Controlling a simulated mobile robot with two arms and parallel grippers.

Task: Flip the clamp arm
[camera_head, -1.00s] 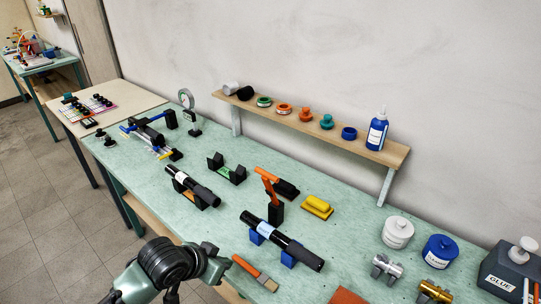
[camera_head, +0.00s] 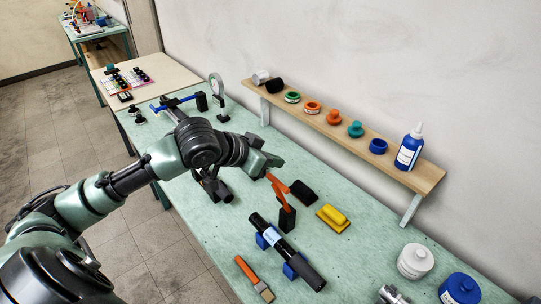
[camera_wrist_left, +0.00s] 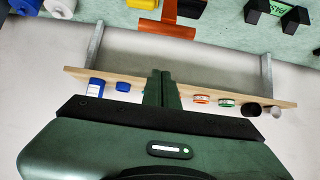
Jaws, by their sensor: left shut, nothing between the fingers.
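The orange clamp arm (camera_head: 278,187) slants up and to the left from the black clamp post (camera_head: 286,219) on the green bench. It has a crossbar at its upper end, which shows in the left wrist view (camera_wrist_left: 165,30). My left gripper (camera_head: 274,163) reaches in over the bench, close to that upper end. In the left wrist view its fingers (camera_wrist_left: 161,88) are together with nothing between them, and the crossbar shows apart from them. I cannot tell from the head view whether the gripper touches the clamp arm. My right gripper is out of view.
A black tube (camera_head: 293,258) rests on blue cradles in front of the post. An orange-handled brush (camera_head: 247,271) lies at the front. A wooden shelf (camera_head: 345,148) runs along the wall.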

